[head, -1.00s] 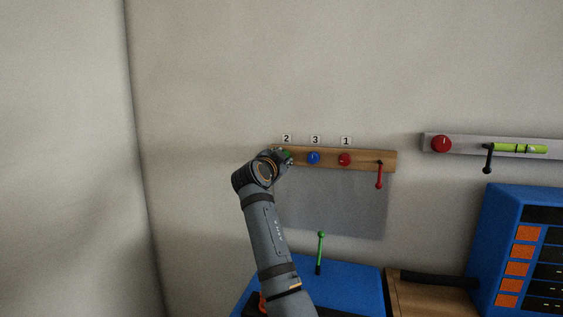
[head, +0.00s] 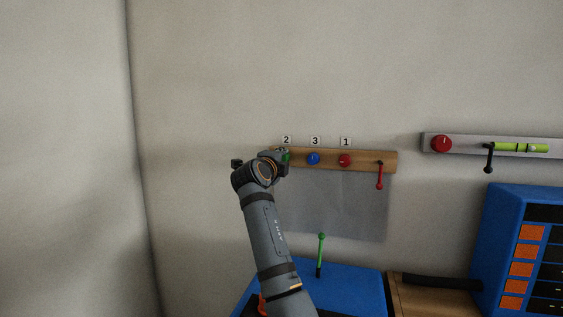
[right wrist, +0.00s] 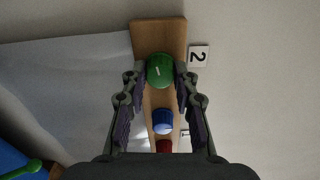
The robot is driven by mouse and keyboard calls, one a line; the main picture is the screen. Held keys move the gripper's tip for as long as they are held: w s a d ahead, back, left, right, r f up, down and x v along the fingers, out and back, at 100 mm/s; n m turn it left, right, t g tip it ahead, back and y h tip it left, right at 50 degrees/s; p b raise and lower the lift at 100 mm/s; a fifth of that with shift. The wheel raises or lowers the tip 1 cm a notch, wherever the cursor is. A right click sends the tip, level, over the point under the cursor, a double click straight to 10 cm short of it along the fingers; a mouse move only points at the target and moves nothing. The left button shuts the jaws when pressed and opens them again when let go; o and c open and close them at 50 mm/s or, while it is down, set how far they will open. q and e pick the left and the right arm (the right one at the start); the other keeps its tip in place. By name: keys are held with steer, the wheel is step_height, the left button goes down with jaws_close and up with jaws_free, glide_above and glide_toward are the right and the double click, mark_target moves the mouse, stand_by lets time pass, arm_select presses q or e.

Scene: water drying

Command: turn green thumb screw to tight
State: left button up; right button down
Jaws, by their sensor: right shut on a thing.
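The green thumb screw (right wrist: 160,71) sits under the label 2 on a wooden strip (head: 370,158) on the wall. It has a short white mark on its face. In the right wrist view it lies between the fingertips of my right gripper (right wrist: 160,75), which is shut on it. In the head view my right gripper (head: 281,157) is at the strip's left end, and only a sliver of the green screw (head: 287,155) shows beside it. My left gripper is not in view.
A blue screw (head: 313,158) and a red screw (head: 344,160) are on the same strip, right of the green one. A red lever (head: 380,176) hangs at its right end. A grey sheet (head: 345,205) hangs below. A green-topped stick (head: 320,250) stands on a blue surface.

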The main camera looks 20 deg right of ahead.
steer(key=shift+r+m, duration=0.1)
steer(key=shift+m, duration=0.9)
steer(key=c, duration=1)
jaws_free()
